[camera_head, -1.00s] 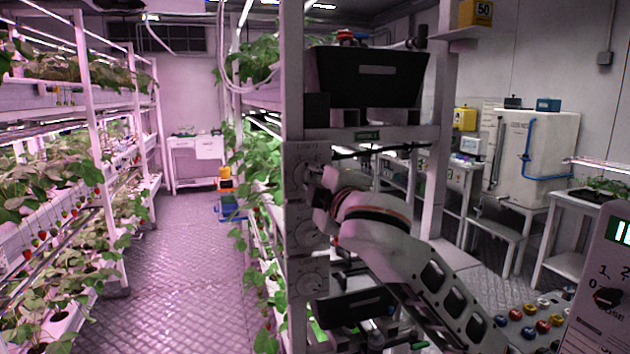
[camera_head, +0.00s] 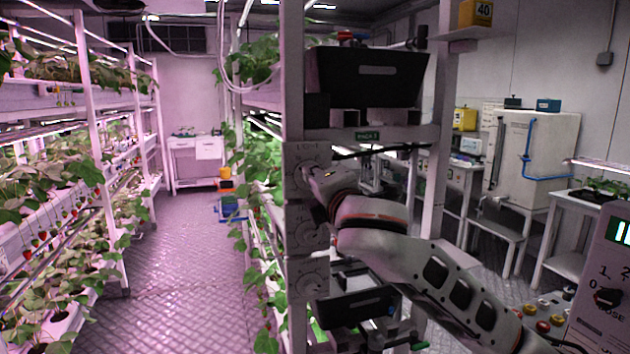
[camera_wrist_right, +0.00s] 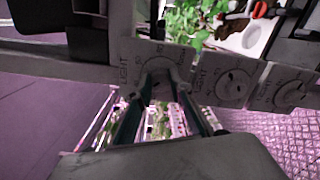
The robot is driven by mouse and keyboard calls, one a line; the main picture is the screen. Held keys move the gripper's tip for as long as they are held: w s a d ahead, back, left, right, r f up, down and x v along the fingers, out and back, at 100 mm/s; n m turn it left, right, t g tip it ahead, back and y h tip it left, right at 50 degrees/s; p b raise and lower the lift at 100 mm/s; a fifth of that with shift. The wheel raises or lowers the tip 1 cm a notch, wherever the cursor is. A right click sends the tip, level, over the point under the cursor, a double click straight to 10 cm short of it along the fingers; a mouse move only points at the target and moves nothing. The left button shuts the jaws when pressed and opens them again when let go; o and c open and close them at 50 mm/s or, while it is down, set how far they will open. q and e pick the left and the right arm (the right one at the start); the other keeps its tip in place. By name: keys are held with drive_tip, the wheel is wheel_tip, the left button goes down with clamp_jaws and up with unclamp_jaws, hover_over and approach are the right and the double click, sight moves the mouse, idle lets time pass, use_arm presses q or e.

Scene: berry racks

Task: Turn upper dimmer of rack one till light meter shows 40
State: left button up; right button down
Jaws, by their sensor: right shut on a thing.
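A pale dimmer panel with several round dials runs down the rack post, below a green rack label (camera_head: 367,136). My right gripper (camera_head: 312,176) is at the upper dimmer (camera_head: 307,158). In the right wrist view my right gripper (camera_wrist_right: 160,85) has its two fingers closed around the knob of the end dial (camera_wrist_right: 150,52); the fingers hide much of the knob and its pointer. The yellow light meter (camera_head: 476,13) on the upper right shelf reads 40. My left gripper is not in view.
The middle dimmer (camera_wrist_right: 232,87) and lower dimmer (camera_wrist_right: 290,92) sit beside the gripped one. A black bin (camera_head: 368,76) is above the panel. Plants crowd the rack's left side. A control box with a knob (camera_head: 607,297) stands at the right.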

idle(0.4)
drive_tip(key=c, duration=1.8)
unclamp_jaws()
drive_tip(key=v, duration=1.2)
